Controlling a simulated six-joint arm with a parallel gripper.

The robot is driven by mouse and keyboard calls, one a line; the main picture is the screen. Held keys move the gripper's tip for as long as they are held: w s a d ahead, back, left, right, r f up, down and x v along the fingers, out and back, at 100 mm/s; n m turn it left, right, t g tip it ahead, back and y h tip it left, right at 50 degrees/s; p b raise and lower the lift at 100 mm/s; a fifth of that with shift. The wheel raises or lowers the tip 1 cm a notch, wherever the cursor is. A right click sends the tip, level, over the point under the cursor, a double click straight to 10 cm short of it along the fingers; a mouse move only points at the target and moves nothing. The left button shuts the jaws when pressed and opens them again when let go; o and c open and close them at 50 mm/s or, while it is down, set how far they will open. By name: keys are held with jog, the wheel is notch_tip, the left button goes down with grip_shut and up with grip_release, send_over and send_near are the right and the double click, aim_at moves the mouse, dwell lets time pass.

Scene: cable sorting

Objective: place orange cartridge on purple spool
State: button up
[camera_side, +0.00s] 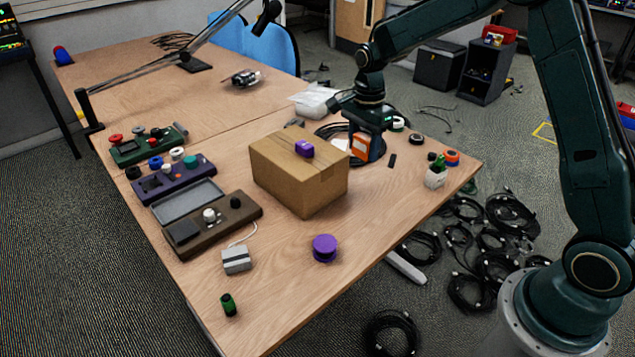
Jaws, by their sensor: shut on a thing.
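The orange cartridge (360,147) shows as an orange block with a pale face, behind the right side of the cardboard box. My gripper (366,150) points down there and is shut on the cartridge, low over the table; I cannot tell whether the cartridge touches the table. The purple spool (325,248) stands upright on the table in front of the box, near the right front edge, with nothing on its top. It is well apart from my gripper.
The cardboard box (310,190), with a purple block (304,148) on top, stands between my gripper and the spool. A plant pot (436,178), grey block (236,260) and green cylinder (228,304) stand around. Control boxes (212,226) line the left. Wood around the spool is clear.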

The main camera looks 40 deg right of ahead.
notch_tip(320, 180, up, 3)
send_over(326, 242)
jog(key=shift+f, duration=10.05)
jog(key=shift+f, duration=0.15)
jog(key=o, duration=0.9)
jog(key=shift+o, duration=0.2)
notch_tip(326, 242, up, 12)
